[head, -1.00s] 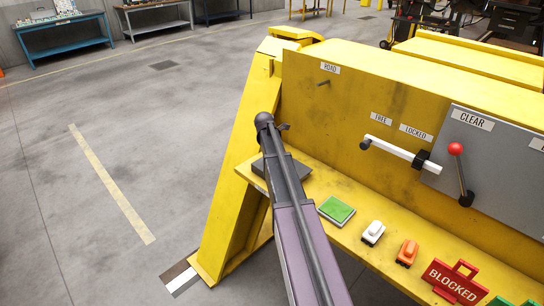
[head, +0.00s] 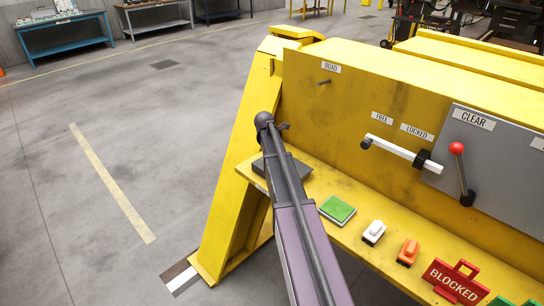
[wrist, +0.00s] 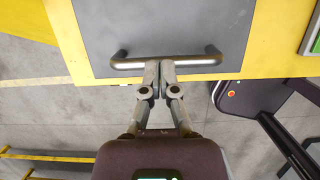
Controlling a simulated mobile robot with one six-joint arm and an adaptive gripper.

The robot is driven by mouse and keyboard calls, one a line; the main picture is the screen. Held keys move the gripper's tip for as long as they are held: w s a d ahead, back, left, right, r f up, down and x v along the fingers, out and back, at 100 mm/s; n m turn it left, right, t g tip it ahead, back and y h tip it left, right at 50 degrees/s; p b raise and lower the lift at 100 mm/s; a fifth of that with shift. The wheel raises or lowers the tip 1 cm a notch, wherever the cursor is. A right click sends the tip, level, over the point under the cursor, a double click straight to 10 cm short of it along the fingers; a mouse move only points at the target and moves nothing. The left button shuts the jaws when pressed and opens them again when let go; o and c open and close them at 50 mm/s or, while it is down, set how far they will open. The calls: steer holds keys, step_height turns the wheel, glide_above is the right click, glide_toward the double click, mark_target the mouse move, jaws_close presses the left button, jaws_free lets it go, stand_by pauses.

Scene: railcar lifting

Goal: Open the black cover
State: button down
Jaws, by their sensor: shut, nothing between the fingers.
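The black cover shows as a dark grey flat panel (wrist: 165,28) in the wrist view. A dark bar handle (wrist: 190,62) runs along its near edge. My gripper (wrist: 160,64) has its two fingers together at the middle of this handle, with nothing held between them. Whether the fingertips touch the bar or lie just over or under it, I cannot tell. In the head view the cover is a dark slab (head: 300,173) lying flat at the left end of the yellow shelf, partly hidden by my arm. The gripper is hidden there.
On the yellow shelf (head: 337,235) stand a green pad (head: 338,209), a white toy car (head: 373,233), an orange one (head: 408,252) and a red BLOCKED sign (head: 456,281). A white lever (head: 390,149) and a red-knobbed lever (head: 460,172) stick out above. Floor at left is clear.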

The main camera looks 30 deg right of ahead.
steer(key=shift+r, duration=0.15)
steer(key=shift+s+a+r+p, duration=0.1)
steer(key=shift+a+r+p, duration=0.3)
steer(key=shift+r+p, duration=0.3)
steer(key=s+a+r+p, duration=0.1)
steer(key=a+r+p, duration=0.3)
steer(key=r+p, duration=0.2)
steer(key=shift+s+a+r+p, duration=0.15)
steer(key=shift+s+a+p, duration=0.15)
steer(key=shift+s+a, duration=0.1)
steer(key=c, duration=1.4)
jaws_free()
